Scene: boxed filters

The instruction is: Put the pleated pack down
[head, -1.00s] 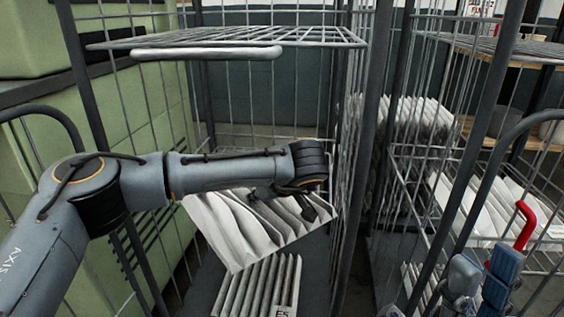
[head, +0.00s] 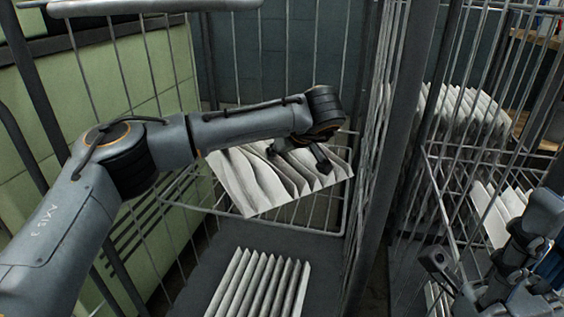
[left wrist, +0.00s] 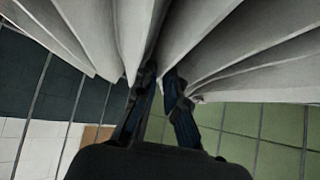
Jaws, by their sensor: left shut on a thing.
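A white-grey pleated pack (head: 241,187) is tilted over a wire shelf (head: 290,226) inside the left cage cart. I cannot tell whether it touches the shelf. My left gripper (head: 303,161) reaches over the pack and is shut on one of its pleats. In the left wrist view the gripper's fingers (left wrist: 163,92) pinch a fold of the pack (left wrist: 225,50), which fans out above them. My right gripper (head: 490,262) shows in part at the lower right; its fingertips are unclear.
Another pleated pack (head: 258,284) lies on the cart's dark base (head: 225,262) below the shelf. A dark post (head: 385,150) stands right of the held pack. More pleated packs (head: 465,112) sit in the cart on the right. A green wall (head: 110,80) is at left.

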